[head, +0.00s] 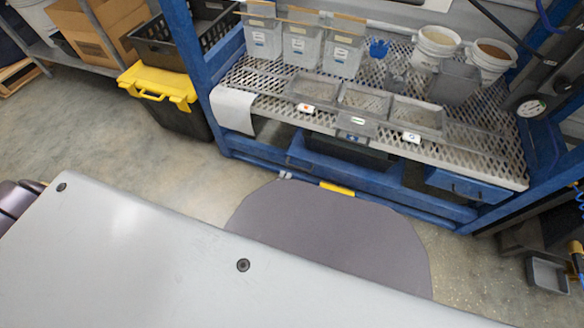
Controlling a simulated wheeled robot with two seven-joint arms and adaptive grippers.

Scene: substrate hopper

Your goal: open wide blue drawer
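The wide blue drawer (345,176) sits under the perforated tabletop of the blue workbench, in the middle of the head view. Its front looks flush with the bench frame, so it appears closed. A narrower blue drawer (468,186) is to its right. Dark parts at the left edge appear to be my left gripper (18,200). They are cut off by the frame and far from the drawer, and the fingertips are not clear. My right gripper is not in view.
The workbench (480,150) carries clear bins (300,46), shallow grey trays (365,100) and white buckets (437,46). A black tote with a yellow lid (160,85) stands left of the bench. A grey bin (547,275) is on the floor at right.

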